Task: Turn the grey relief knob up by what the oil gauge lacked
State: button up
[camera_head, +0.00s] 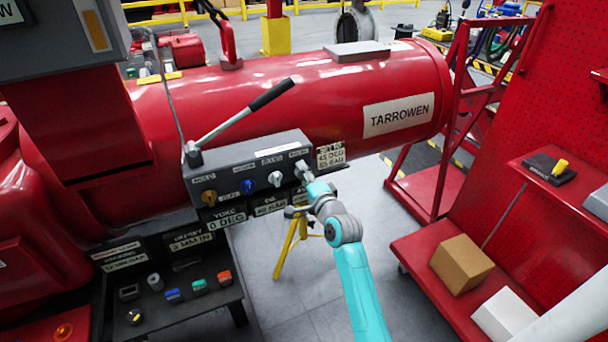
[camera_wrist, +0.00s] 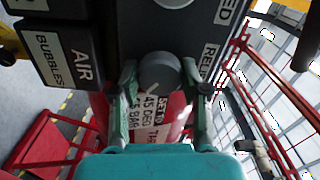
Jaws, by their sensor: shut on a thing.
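The grey relief knob (camera_wrist: 158,72) shows in the wrist view as a round grey cap with a pale mark near its lower edge. My gripper (camera_wrist: 160,88) has one finger on each side of it and is shut on it. In the head view my gripper (camera_head: 303,172) is at the right end of the dark valve panel (camera_head: 231,169) and hides most of this knob. A "RELIEF" label, partly cut off, is beside it in the wrist view. I cannot make out an oil gauge with a readable value.
Left of my gripper are a white knob (camera_head: 275,179), a blue knob (camera_head: 247,187) and a brown knob (camera_head: 209,197). A lever (camera_head: 245,112) rises above the panel. A "YOKE 0 DEG" display (camera_head: 226,219) hangs below. A red cart (camera_head: 440,270) stands at right.

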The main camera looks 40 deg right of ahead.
dwell(0.3)
jog(key=o, duration=1.1)
jog(key=shift+o, duration=0.2)
jog(key=shift+s, duration=0.15)
jog(key=v, duration=1.1)
jog(key=shift+s, duration=0.35)
jog(key=shift+a, duration=0.15)
jog(key=s+a+f+n+g+y, duration=0.1)
jog(key=s+a+f+n, duration=0.35)
jog(key=s+a, duration=0.3)
jog(key=s+a+f+n+g, duration=0.1)
jog(key=s+a+f+n, duration=0.2)
jog(key=s+a+f, duration=0.5)
jog(key=s+a+r+n+y, duration=0.1)
jog(key=s+a+r+n, duration=0.1)
jog(key=s+n, duration=0.2)
jog(key=s+a+r+n+y, duration=0.1)
jog(key=s+a+r+n, duration=0.1)
jog(key=s, duration=0.8)
jog(key=s+a+r+n+y, duration=0.2)
jog(key=s+n, duration=0.3)
jog(key=s, duration=0.3)
jog(key=shift+a+n+g, duration=0.3)
jog(key=shift+a+n, duration=0.05)
jog(key=shift+a, duration=0.45)
